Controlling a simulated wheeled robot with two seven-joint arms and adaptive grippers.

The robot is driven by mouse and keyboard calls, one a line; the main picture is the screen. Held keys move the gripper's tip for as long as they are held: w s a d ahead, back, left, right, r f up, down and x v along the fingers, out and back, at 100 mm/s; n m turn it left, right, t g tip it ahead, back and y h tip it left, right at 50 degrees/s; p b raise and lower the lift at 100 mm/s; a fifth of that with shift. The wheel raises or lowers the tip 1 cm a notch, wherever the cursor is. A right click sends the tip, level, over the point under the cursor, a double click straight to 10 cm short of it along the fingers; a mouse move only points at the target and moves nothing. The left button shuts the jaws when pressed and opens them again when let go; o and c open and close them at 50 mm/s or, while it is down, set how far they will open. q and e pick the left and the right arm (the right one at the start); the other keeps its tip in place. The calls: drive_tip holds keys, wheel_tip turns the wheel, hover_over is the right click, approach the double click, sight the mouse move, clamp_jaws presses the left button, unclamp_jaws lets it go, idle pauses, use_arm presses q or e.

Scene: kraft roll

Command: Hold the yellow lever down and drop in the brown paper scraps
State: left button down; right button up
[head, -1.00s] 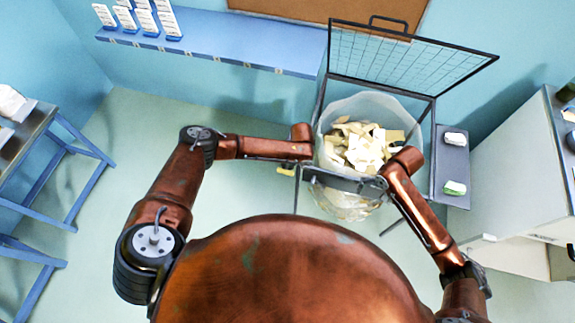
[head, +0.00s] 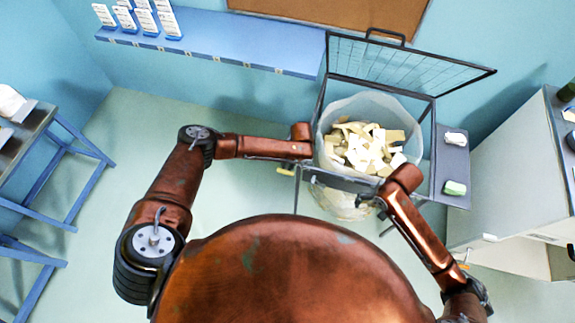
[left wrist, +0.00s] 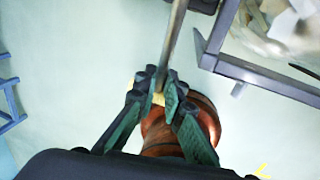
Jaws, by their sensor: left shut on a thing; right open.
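The yellow lever (head: 285,171) sticks out at the left front of the wire-lidded bin frame, low beside it. In the left wrist view my left gripper (left wrist: 163,92) is shut on the lever's yellow grip (left wrist: 158,99), at the end of a grey bar. In the head view that gripper is mostly hidden under my arm. Pale and tan paper scraps (head: 365,147) lie heaped in the clear bag (head: 345,108) inside the frame. My right gripper (head: 371,204) is at the bag's front, below the rim, partly hidden by my wrist. No scrap shows in it.
The mesh lid (head: 408,66) stands raised at the back. A grey side shelf (head: 452,174) right of the bin holds two small items. A white cabinet (head: 510,175) stands further right, a blue wall shelf (head: 220,45) behind.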

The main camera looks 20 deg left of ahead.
use_arm(q)
drive_tip(key=shift+d+r, duration=0.15)
drive_tip(key=shift+r, duration=0.95)
drive_tip(key=shift+d+r, duration=0.15)
drive_tip(key=shift+r, duration=0.95)
drive_tip(key=c, duration=2.2)
unclamp_jaws()
drive_tip(key=shift+w+f, duration=0.1)
drive_tip(key=shift+o, duration=1.1)
drive_tip(key=shift+a, duration=0.2)
wheel_tip(320, 180, up, 12)
drive_tip(key=d, duration=0.2)
drive_tip(key=shift+d+f, duration=0.15)
